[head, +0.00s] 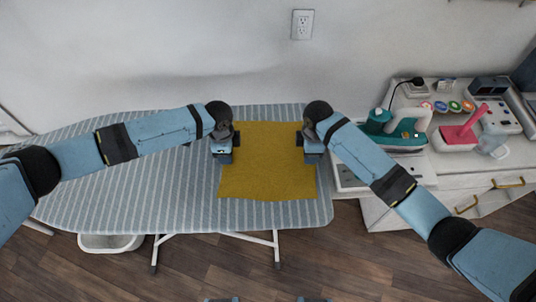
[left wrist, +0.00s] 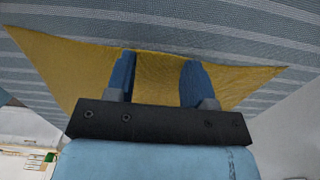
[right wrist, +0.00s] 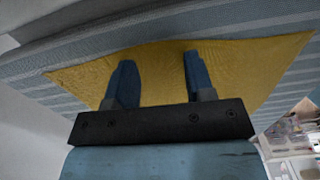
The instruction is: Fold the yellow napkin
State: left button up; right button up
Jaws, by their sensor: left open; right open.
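The yellow napkin (head: 268,165) lies flat and spread out on the striped ironing board (head: 110,185), near its right end. My left gripper (head: 224,158) is at the napkin's left edge, toward its far corner. My right gripper (head: 312,157) is at the right edge, also toward the far side. In the left wrist view the left fingers (left wrist: 154,80) are apart with napkin showing between them. In the right wrist view the right fingers (right wrist: 158,80) are also apart with napkin behind them. Both grippers are empty. Whether the fingertips touch the cloth cannot be told.
A white cabinet (head: 375,213) stands right of the board, with a teal iron (head: 395,135), a pink item (head: 462,130) and several spools on top. A wall with an outlet (head: 302,24) is behind. The board's left part is clear.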

pick_arm(q)
jog(key=shift+f, duration=0.1)
pick_arm(e)
jog(key=shift+f, duration=0.1)
pick_arm(q)
grip_shut()
pick_arm(e)
grip_shut()
jog(key=shift+r, duration=0.2)
